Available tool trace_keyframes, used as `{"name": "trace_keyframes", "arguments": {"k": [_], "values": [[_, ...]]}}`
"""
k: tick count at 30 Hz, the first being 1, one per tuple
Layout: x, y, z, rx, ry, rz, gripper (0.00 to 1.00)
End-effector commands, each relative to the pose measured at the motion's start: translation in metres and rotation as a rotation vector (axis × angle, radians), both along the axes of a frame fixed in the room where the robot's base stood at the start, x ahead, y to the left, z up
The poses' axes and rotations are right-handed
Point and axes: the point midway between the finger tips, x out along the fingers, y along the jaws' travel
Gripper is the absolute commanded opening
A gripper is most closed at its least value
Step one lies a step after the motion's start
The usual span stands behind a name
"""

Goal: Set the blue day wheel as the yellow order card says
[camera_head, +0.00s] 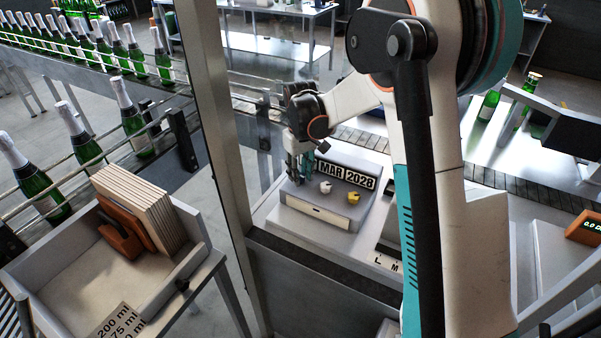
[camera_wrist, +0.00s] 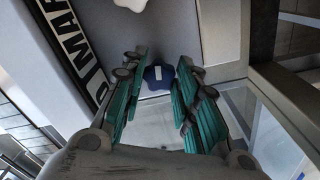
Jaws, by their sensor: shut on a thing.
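The blue day wheel (camera_wrist: 158,76) shows in the wrist view between my fingertips, with a pale mark on its face. My gripper (camera_wrist: 160,88) is shut on it; it still sits at the grey coder panel. In the head view my gripper (camera_head: 299,168) covers the wheel and the left end of the date display (camera_head: 346,174), which reads MAR 2028 beyond it. In the wrist view the display (camera_wrist: 75,45) shows part of MAR and a day field that I cannot read surely. I see no yellow order card.
A white wheel (camera_head: 326,187) and a yellow wheel (camera_head: 353,198) sit right of my gripper on the panel. A metal post (camera_head: 217,120) stands left of the coder.

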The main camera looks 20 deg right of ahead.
Motion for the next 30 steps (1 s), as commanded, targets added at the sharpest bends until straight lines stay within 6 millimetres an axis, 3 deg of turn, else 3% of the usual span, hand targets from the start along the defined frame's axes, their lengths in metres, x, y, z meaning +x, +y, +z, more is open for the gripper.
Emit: {"name": "trace_keyframes", "arguments": {"k": [7,8,10,23,30], "values": [[0.0,0.0,0.0,0.0,0.0,-0.001,0.04],[0.0,0.0,0.0,0.0,0.0,-0.001,0.35],[0.0,0.0,0.0,0.0,0.0,-0.001,0.49],[0.0,0.0,0.006,0.0,0.0,-0.001,0.49],[0.0,0.0,0.047,0.0,0.0,-0.001,0.49]]}}
